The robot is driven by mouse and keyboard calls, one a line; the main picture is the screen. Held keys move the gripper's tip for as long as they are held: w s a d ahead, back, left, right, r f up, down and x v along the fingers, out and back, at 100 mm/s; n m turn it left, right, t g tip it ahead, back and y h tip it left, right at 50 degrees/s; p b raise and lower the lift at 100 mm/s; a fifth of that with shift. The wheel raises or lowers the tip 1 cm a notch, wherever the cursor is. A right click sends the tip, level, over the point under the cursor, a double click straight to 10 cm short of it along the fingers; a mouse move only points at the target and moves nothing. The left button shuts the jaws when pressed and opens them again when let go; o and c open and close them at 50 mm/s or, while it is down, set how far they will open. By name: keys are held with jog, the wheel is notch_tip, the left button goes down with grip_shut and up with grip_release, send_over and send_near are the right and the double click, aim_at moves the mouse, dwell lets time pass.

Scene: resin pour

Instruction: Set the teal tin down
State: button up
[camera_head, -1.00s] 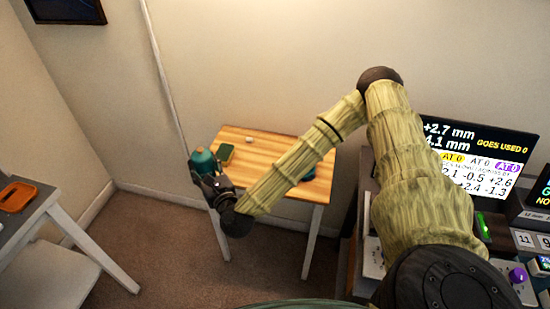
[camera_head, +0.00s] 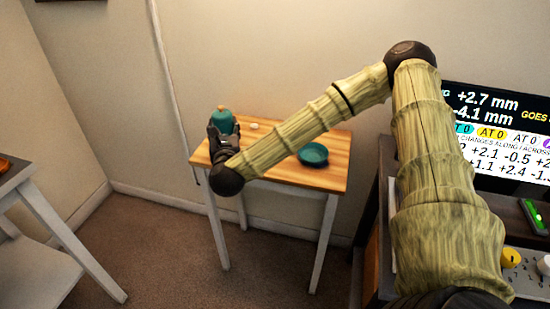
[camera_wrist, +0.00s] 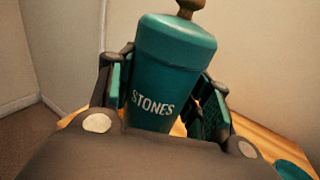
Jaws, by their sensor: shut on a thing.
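The teal tin (camera_head: 222,120) has a wooden knob on its lid. In the wrist view the tin (camera_wrist: 168,72) reads "STONES" and leans slightly to the right. My gripper (camera_head: 220,136) is shut around it, with a finger on each side in the wrist view (camera_wrist: 163,90). In the head view the tin is over the left end of the small wooden table (camera_head: 320,175). Its base is hidden by my gripper, so I cannot tell whether it touches the tabletop.
A teal dish (camera_head: 313,154) sits on the table's right half. A small white item (camera_head: 254,126) lies near the back, by the tin. A grey table (camera_head: 18,176) stands at far left. A desk with a screen (camera_head: 500,130) is at right.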

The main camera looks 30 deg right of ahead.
jog(key=w+d+f+m+h+b, duration=0.1)
jog(key=w+d+b, duration=0.1)
jog(key=d+b, duration=0.2)
jog(key=w+d+f+m+g+h+b, duration=0.1)
jog(key=d+b, duration=0.3)
jog(key=d, duration=0.6)
jog(key=w+d+f+g+h+b, duration=0.1)
jog(key=w+d+b, duration=0.2)
jog(key=d, duration=0.5)
jog(key=shift+f+m+h+b, duration=0.2)
jog(key=shift+m+h+b, duration=0.2)
jog(key=shift+b, duration=0.1)
jog(key=shift+f, duration=1.7)
jog(key=shift+f+b, duration=0.1)
jog(key=shift+b, duration=0.25)
jog(key=o, duration=1)
jog(key=v, duration=1.2)
jog(key=shift+a+r+p, duration=0.15)
jog(key=shift+r+p, duration=0.1)
jog(key=shift+p, duration=0.05)
